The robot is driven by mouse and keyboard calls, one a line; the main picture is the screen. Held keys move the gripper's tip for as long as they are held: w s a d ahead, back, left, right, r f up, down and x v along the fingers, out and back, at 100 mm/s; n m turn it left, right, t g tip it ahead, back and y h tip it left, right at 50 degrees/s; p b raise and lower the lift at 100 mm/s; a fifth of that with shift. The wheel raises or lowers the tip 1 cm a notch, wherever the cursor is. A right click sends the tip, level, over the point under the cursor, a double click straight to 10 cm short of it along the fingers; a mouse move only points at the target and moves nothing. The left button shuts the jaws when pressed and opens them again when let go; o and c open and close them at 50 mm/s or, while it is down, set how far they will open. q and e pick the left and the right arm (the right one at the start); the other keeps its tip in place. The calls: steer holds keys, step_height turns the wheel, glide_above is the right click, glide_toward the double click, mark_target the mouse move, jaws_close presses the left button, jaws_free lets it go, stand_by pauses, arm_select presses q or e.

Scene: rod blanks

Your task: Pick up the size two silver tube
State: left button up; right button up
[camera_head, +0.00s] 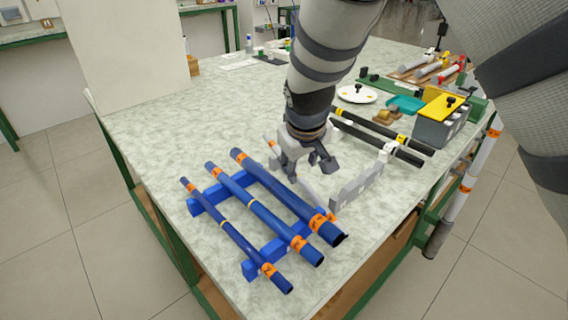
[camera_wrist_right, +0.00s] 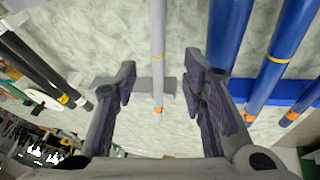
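A thin silver tube (camera_wrist_right: 157,45) with an orange band runs between my right gripper's fingers (camera_wrist_right: 160,78) in the right wrist view. The fingers are open, one on each side, with gaps to the tube. In the head view the right gripper (camera_head: 306,163) points down at this tube (camera_head: 311,191), hiding much of its middle. The tube lies by a light grey rack (camera_head: 360,187), also visible in the wrist view (camera_wrist_right: 170,86). I cannot read a size number on the tube. My left gripper is not in view.
Several blue tubes (camera_head: 262,218) lie on a blue rack (camera_head: 255,268) left of the gripper. Black tubes (camera_head: 385,133) lie to the right. A grey box with a yellow lid (camera_head: 442,107), a white plate (camera_head: 357,94) and a teal tray (camera_head: 405,104) stand farther back.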

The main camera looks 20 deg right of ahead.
mark_target(299, 175)
steer(key=x, duration=0.5)
steer(key=b+x, duration=0.1)
steer(key=x, duration=0.1)
steer(key=shift+w+f, duration=0.1)
steer(key=shift+w, duration=0.3)
jaws_close()
